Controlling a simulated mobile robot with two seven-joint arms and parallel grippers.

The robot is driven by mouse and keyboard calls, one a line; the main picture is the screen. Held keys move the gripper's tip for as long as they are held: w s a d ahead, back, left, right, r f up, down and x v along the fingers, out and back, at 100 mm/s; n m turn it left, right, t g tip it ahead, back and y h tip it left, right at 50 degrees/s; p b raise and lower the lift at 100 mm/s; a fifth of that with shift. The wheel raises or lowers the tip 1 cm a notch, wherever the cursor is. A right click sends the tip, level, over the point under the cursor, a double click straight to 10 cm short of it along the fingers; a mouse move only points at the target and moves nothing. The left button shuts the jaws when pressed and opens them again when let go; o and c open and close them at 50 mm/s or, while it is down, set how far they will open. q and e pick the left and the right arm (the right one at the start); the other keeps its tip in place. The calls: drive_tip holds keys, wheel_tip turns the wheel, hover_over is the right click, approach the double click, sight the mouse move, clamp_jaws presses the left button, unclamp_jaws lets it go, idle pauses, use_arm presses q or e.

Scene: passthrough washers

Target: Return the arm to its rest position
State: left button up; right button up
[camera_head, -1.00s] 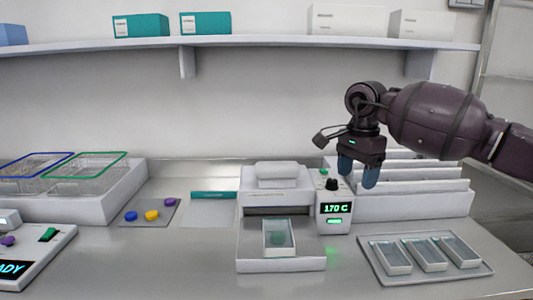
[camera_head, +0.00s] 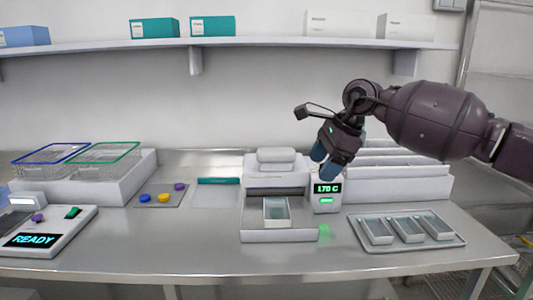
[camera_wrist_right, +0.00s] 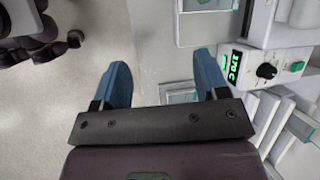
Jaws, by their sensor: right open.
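My right gripper (camera_head: 325,158) hangs in the air above the bench, just over the control box with its 170 C display (camera_head: 327,189). Its two blue fingers stand apart in the right wrist view (camera_wrist_right: 165,85), with nothing between them. My right arm reaches in from the right edge of the head view. My left gripper does not show.
A white press-like machine (camera_head: 270,235) holds a small glass-bottomed tray (camera_head: 276,211) at its front. A metal tray (camera_head: 365,241) with 3 small dishes lies at right. Wire baskets (camera_head: 105,152) and a READY panel (camera_head: 50,245) stand left. The bench front is clear.

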drive_tip(key=s+a+r+m+t+y, duration=0.1)
drive_tip(key=s+a+r+m+y, duration=0.25)
drive_tip(key=a+m+y, duration=0.35)
drive_tip(key=s+a+r+m+t+y, duration=0.1)
drive_tip(key=s+a+r+m+y, duration=0.3)
drive_tip(key=a+y, duration=0.35)
drive_tip(key=s+d+f+m+t+h, duration=0.1)
drive_tip(key=d+f+m+t+h, duration=0.6)
drive_tip(key=f+m, duration=0.8)
drive_tip(key=s+d+f+m+t+h, duration=0.2)
drive_tip(key=d+f+m+t+h, duration=0.55)
drive_tip(key=m, duration=1.15)
drive_tip(key=s+d+f+m+g+h, duration=0.1)
drive_tip(key=s+d+f+m+g, duration=0.1)
drive_tip(key=s+f, duration=0.7)
drive_tip(key=s+d+f+m+g+h, duration=0.2)
drive_tip(key=s+d+f+m, duration=0.2)
drive_tip(key=s+d+f, duration=0.3)
drive_tip(key=s+d+f+m+g+h, duration=0.1)
drive_tip(key=s+d+f+m+g, duration=0.2)
drive_tip(key=s+f, duration=1)
drive_tip(key=shift+d+f+m+h, duration=0.15)
drive_tip(key=shift+d+m+h, duration=0.2)
drive_tip(key=shift+d, duration=0.9)
